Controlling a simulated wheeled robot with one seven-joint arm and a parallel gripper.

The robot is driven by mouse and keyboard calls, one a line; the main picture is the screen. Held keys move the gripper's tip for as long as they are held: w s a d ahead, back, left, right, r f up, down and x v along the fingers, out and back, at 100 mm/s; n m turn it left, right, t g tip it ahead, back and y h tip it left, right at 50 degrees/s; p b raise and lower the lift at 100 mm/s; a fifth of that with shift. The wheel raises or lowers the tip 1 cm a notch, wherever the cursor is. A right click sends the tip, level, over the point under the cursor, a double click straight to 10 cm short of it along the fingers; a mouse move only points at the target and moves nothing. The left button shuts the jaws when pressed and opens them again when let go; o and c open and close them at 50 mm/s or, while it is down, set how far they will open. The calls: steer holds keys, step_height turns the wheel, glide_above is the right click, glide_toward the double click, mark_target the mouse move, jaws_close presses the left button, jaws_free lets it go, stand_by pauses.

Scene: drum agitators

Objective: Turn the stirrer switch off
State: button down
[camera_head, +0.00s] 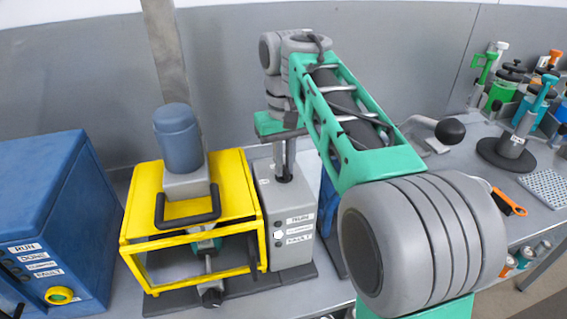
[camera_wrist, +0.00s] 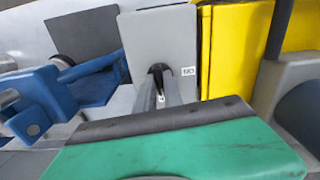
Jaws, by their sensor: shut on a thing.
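A grey control box (camera_head: 285,222) stands right of the yellow frame, with labels and small lamps on its front; the top label looks like RUN and the bottom one FAULT. The middle lamp looks white. My gripper (camera_head: 284,168) points down at the top of this box. In the wrist view, its fingers (camera_wrist: 165,92) reach the grey box top (camera_wrist: 150,40) and are shut on a small black switch (camera_wrist: 157,72). A small white label (camera_wrist: 187,71) sits beside it. The fingers hide much of the switch, so its position cannot be told.
The yellow frame (camera_head: 240,195) with a blue-grey motor (camera_head: 178,138) stands close to the left. A blue cabinet (camera_head: 45,200) is farther left. A blue part (camera_wrist: 95,82) is close on the box's other side. Bottles, tools and a black-knobbed lever (camera_head: 450,131) lie right.

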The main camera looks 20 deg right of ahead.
steer(key=shift+m, duration=0.5)
steer(key=c, duration=1.5)
jaws_free()
steer(key=shift+o, duration=0.2)
step_height(320, 180, up, 8)
steer(key=p, duration=0.7)
steer(key=shift+f, duration=0.15)
